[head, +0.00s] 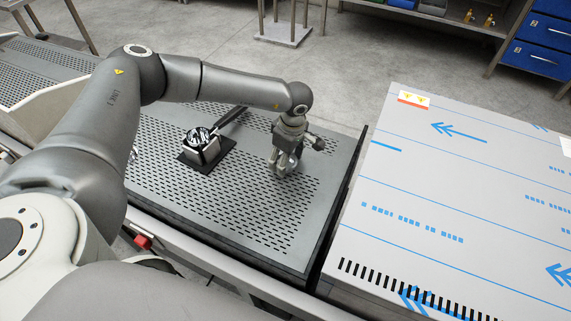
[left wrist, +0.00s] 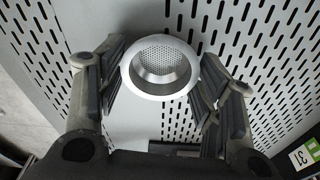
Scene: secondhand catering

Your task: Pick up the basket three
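A round metal filter basket (left wrist: 160,68) with a wide silver rim and a perforated bottom shows in the left wrist view. Its open top faces the camera. My left gripper (head: 284,170) is low over the slotted metal worktop in the head view. In the left wrist view the left gripper's (left wrist: 165,85) fingers are spread wide, one on each side of the basket. Whether they touch its rim I cannot tell. In the head view the gripper mostly hides the basket. No number on the basket is readable. My right gripper is in neither view.
A portafilter-like tool with a dark handle (head: 231,117) stands on a black pad (head: 190,163) left of the gripper. A steel table (head: 450,190) with blue-marked film is to the right, across a narrow gap. The front of the slotted worktop (head: 240,225) is clear.

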